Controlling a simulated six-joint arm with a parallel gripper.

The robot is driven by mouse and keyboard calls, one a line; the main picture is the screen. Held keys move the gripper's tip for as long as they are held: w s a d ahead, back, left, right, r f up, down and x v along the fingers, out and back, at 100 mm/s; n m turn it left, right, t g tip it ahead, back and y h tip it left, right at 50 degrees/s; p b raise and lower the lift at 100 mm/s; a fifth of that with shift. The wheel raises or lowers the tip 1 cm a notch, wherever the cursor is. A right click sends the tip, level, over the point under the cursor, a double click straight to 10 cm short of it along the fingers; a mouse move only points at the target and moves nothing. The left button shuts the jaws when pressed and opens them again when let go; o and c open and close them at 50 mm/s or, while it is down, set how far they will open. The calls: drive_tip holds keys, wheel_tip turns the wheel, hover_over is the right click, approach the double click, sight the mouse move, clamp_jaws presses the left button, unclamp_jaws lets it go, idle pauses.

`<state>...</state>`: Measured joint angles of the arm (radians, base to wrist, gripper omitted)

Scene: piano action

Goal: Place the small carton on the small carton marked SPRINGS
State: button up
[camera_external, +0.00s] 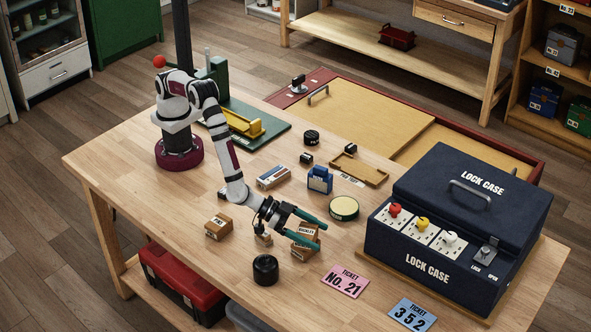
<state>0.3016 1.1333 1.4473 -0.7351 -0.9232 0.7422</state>
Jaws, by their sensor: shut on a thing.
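My gripper (320,233), with teal fingers, is shut on a small brown carton (308,228) with a white label that seems to read BUCKLES. The fingers cover part of it. Brown cardboard (303,252) shows just below the fingers; I cannot tell whether it is a second carton under the held one, or whether they touch. Another small carton (218,227) with a white label, too small to read surely, sits on the table to the left. A smaller brown carton (263,240) sits between them, partly behind my gripper. I cannot make out the word SPRINGS on any carton.
A black round container (265,270) stands just front-left of my gripper. A green-rimmed round tin (344,208), a blue case (320,180) and a white box (273,177) lie behind. The dark lock case (450,240) stands right. Pink (345,281) and blue (411,314) tickets lie in front.

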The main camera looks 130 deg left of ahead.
drive_tip(key=o, duration=1.1)
